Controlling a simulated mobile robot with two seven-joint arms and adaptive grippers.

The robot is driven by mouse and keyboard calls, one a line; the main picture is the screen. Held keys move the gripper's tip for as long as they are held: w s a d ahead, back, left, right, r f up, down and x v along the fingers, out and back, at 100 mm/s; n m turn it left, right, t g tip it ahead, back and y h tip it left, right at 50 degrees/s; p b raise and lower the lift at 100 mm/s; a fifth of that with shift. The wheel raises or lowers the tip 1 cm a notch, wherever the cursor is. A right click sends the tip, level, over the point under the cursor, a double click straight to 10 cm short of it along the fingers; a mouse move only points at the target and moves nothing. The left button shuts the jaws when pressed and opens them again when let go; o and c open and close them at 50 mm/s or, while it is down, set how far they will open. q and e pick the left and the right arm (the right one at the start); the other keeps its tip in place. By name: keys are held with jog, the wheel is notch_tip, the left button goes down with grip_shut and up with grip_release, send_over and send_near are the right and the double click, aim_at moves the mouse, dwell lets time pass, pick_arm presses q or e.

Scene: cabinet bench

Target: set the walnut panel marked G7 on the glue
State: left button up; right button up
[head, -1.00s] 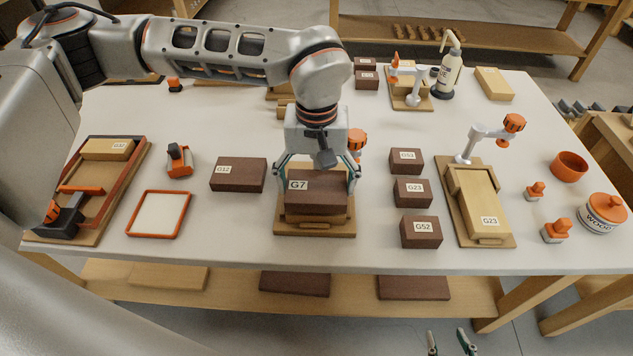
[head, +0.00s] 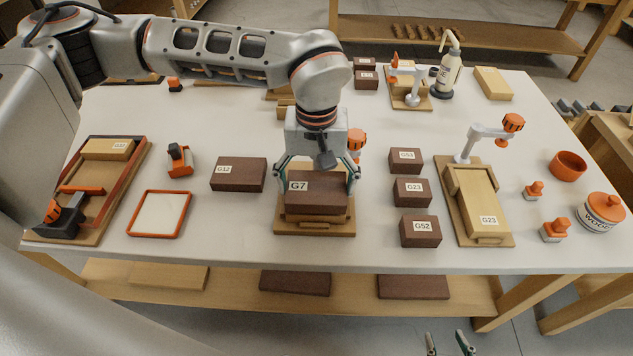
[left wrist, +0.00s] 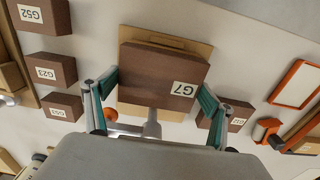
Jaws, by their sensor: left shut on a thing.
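The walnut panel marked G7 (head: 318,192) is a dark brown block with a white label. My left gripper (head: 317,178) is shut on it, one finger at each side. The panel is over a light wooden jig (head: 315,227) with a pale block under it; I cannot tell whether it touches. In the left wrist view the G7 panel (left wrist: 160,77) lies between the two green-padded fingers (left wrist: 158,100). Any glue under the panel is hidden. My right gripper (head: 450,343) shows only its fingertips at the bottom edge, apart, with nothing between them.
Dark blocks G23 (head: 412,192) and G52 (head: 420,231) stand right of the jig with another behind. Block G12 (head: 238,174) is to the left. An orange-rimmed tray (head: 158,214) lies further left. An orange-topped clamp (head: 356,140) stands behind the panel. A glue bottle (head: 447,75) is at the back.

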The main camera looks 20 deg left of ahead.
jog(key=shift+w+r, duration=0.2)
jog(key=shift+w+r, duration=0.15)
jog(key=shift+w, duration=0.1)
pick_arm(q)
jog(key=shift+f, duration=0.2)
pick_arm(e)
jog(key=shift+s, duration=0.1)
jog(key=shift+s+f, duration=0.2)
jog(key=shift+s, duration=0.1)
pick_arm(q)
jog(key=shift+f, duration=0.1)
pick_arm(e)
jog(key=shift+w+r, duration=0.4)
jog(key=shift+r, duration=0.05)
pick_arm(q)
jog(key=o, duration=1.2)
jog(key=shift+o, duration=0.2)
